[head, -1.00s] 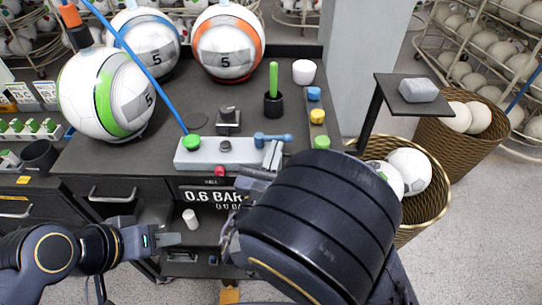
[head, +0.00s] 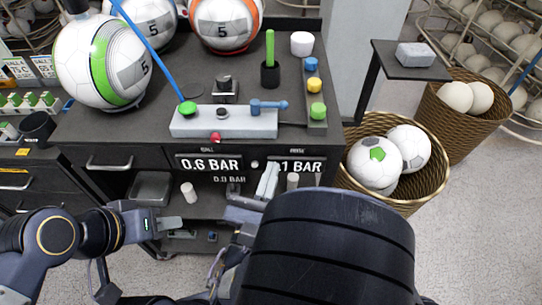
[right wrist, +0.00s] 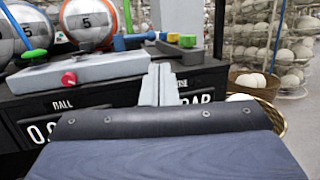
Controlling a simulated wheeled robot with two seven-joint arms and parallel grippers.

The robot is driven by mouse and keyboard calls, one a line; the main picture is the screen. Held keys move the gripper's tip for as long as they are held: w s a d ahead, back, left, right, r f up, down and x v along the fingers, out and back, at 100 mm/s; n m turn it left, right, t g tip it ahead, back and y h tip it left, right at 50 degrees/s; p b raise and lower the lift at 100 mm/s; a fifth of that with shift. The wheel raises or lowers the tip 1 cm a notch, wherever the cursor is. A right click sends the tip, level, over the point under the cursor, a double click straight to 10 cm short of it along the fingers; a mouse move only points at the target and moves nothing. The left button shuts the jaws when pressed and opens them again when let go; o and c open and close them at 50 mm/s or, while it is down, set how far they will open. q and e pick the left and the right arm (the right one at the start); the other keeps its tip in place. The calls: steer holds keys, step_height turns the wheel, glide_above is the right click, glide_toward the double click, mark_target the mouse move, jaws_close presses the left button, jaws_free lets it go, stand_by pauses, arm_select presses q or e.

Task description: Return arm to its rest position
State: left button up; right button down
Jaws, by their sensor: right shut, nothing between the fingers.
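My right arm reaches in from the bottom of the head view, its dark forearm covering the lower middle. My right gripper (head: 267,181) is in front of the black press bench (head: 120,125), below its top edge and beside the pressure readouts. Its pale fingers are together and empty. They also show in the right wrist view (right wrist: 157,84). My left gripper (head: 172,223) is low at the left, before the lower shelf. Its fingers are small, and I cannot tell how far apart they are.
Soccer balls (head: 100,62) stand on the bench behind the grey press block (head: 222,122). A wicker basket (head: 424,190) holding balls stands on the floor below. Open floor lies at the lower right.

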steer(key=d+f+m+g+h, duration=0.2)
steer(key=d+m+g+h, duration=0.1)
steer(key=d+m+g, duration=0.4)
steer(key=d+f+m+g+h, duration=0.2)
steer(key=d+m+g, duration=0.2)
steer(key=d, duration=0.5)
steer(key=s+d+f+m+g+y, duration=0.25)
steer(key=s+m+g+y, duration=0.2)
steer(key=m, duration=0.35)
steer(key=s+d+f+m+g+y, duration=0.2)
steer(key=s+d+m+g+y, duration=0.15)
steer(key=s+m+y, duration=0.3)
step_height(320, 180, up, 6)
steer(key=w+m+t+y, duration=0.2)
steer(key=m+t, duration=0.3)
steer(key=m, duration=0.4)
steer(key=shift+a+f+y, duration=0.15)
steer(key=shift+a+y, duration=0.25)
steer(key=shift+y, duration=0.1)
